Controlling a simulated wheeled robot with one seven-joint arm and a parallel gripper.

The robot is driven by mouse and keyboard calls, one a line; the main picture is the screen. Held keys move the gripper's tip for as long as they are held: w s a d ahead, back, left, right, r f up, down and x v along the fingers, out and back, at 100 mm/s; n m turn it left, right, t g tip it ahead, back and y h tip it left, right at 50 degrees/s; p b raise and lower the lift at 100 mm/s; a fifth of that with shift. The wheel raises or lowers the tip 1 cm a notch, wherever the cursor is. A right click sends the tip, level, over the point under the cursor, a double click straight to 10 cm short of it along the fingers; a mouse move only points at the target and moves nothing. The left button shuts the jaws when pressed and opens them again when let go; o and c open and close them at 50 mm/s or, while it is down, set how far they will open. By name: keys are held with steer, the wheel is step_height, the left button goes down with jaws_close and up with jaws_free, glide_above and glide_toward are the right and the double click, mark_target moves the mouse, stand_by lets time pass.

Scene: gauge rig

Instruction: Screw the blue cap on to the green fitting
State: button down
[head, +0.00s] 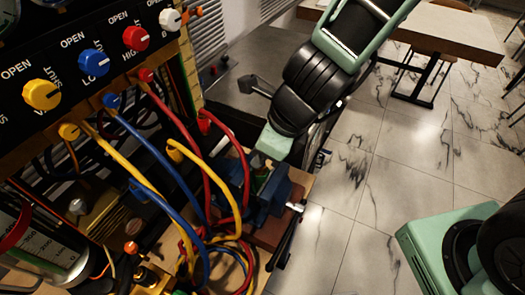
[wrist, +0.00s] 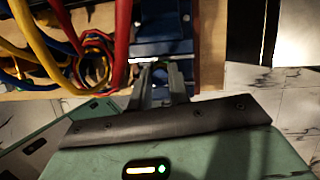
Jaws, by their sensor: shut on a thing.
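My gripper (wrist: 160,72) is shut on a small, dark blue piece (wrist: 159,76), which looks like the blue cap. Only a little of it shows between the two grey fingers. In the head view, my gripper (head: 263,174) reaches down to a blue vise (head: 271,199), and my arm hides most of the fingertips and the cap. The vise also shows in the wrist view (wrist: 163,25), just beyond the fingertips. I cannot make out the green fitting clearly. I cannot tell whether the cap touches it.
Red, blue and yellow hoses (head: 160,190) loop close to the left of my gripper. A gauge panel with coloured knobs (head: 93,62) stands at the upper left. Open tiled floor (head: 370,200) lies to the right.

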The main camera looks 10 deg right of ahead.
steer(key=shift+w+m+t+b, duration=0.25)
steer(key=shift+m+t+b, duration=0.3)
steer(key=shift+m, duration=0.55)
steer(key=m+h, duration=0.1)
steer(key=m, duration=0.2)
steer(key=shift+r+t+b, duration=0.1)
steer(key=shift+t+b, duration=0.15)
steer(key=shift+b, duration=0.15)
steer(key=shift+m+h+b, duration=0.35)
steer(key=shift+m+h, duration=0.15)
steer(key=shift+m, duration=0.6)
steer(key=m+h, duration=0.1)
steer(key=m, duration=0.2)
steer(key=shift+s+t, duration=0.1)
steer(key=shift+t, duration=0.3)
steer(key=shift+m+h+b, duration=0.35)
steer(key=shift+m+h, duration=0.25)
steer(key=shift+m, duration=0.6)
steer(key=c, duration=0.9)
jaws_free()
